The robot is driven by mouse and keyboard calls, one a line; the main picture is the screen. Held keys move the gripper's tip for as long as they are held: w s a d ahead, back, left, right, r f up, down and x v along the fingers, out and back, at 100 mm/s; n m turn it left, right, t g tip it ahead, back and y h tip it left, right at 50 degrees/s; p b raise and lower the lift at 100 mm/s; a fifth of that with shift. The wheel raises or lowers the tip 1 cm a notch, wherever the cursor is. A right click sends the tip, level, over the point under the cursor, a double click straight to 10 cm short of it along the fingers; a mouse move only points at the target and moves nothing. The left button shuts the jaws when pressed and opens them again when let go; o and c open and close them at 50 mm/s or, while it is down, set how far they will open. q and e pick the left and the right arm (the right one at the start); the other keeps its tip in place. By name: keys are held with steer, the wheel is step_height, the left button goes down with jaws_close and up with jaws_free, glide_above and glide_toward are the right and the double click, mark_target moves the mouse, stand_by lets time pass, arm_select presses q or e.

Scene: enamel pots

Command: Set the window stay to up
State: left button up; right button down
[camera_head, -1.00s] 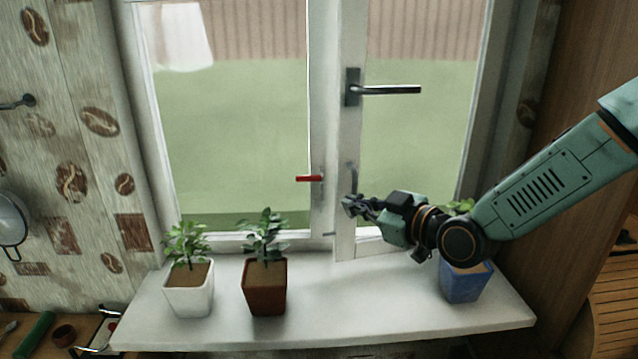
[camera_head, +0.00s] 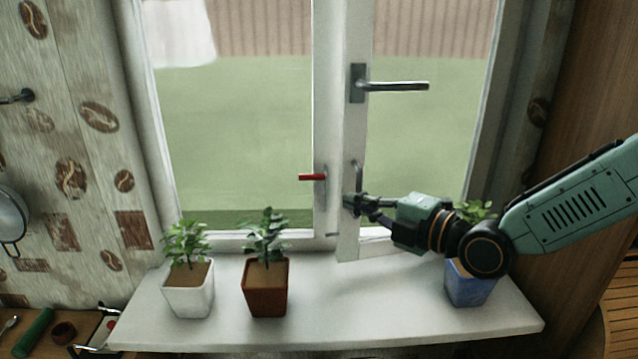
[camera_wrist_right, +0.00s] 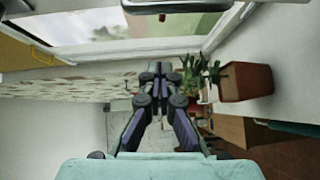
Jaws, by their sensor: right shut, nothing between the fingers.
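The window stay seems to be the red lever (camera_head: 313,177) on a metal plate on the middle post; it lies level, its red end pointing left. A curved grey bar (camera_head: 357,176) stands upright on the right sash, close above my right gripper. My right gripper (camera_head: 350,204) is shut and empty in front of the sash edge, below and right of the red lever. Whether it touches the sash or bar, I cannot tell. In the right wrist view its fingertips (camera_wrist_right: 157,73) are together, with a metal bar (camera_wrist_right: 165,4) at the top edge. My left gripper is out of view.
The window handle (camera_head: 393,86) sits above on the right sash. On the white sill (camera_head: 400,310) stand a white pot (camera_head: 188,291) and a brown pot (camera_head: 265,290) at left, and a blue pot (camera_head: 470,288) just under my right arm. The sill's middle is clear.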

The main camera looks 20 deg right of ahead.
steer(key=w, duration=0.2)
glide_toward(303, 177)
steer(key=a+x, duration=0.1)
steer(key=x, duration=0.4)
steer(key=shift+w+d+f, duration=0.25)
steer(key=shift+w+d, duration=0.15)
steer(key=shift+d, duration=0.2)
steer(key=shift+s+a+r, duration=0.1)
steer(key=shift+a+r, duration=0.05)
steer(key=shift+a, duration=0.05)
